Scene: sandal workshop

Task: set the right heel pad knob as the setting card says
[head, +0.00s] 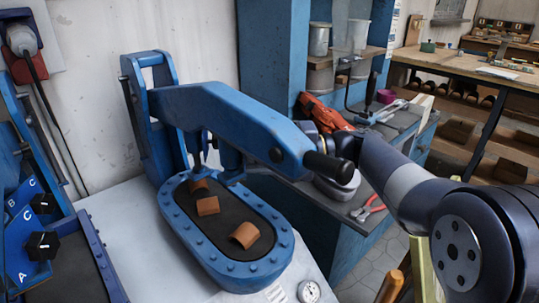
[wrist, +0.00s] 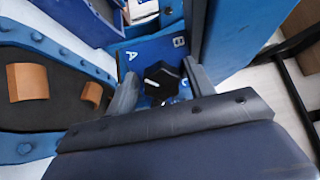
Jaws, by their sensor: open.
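In the wrist view my gripper (wrist: 159,72) is open, with one finger on each side of a black knob (wrist: 160,76). I cannot tell whether the fingers touch it. The knob sits on a blue panel (wrist: 150,48) marked A, B and, partly hidden, C. In the head view my gripper is hidden beyond the blue press arm. Two other-looking black knobs, an upper (head: 43,203) and a lower one (head: 42,245), stand on a lettered blue panel at the left. I cannot make out a readable setting card.
The blue press (head: 225,115) stands over an oval blue-rimmed bed (head: 258,268) holding brown curved pads (head: 246,235). A round gauge (head: 309,291) is at the front. Red pliers (head: 368,208) lie on the shelf to the right. A wooden bench (head: 480,68) stands at the back right.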

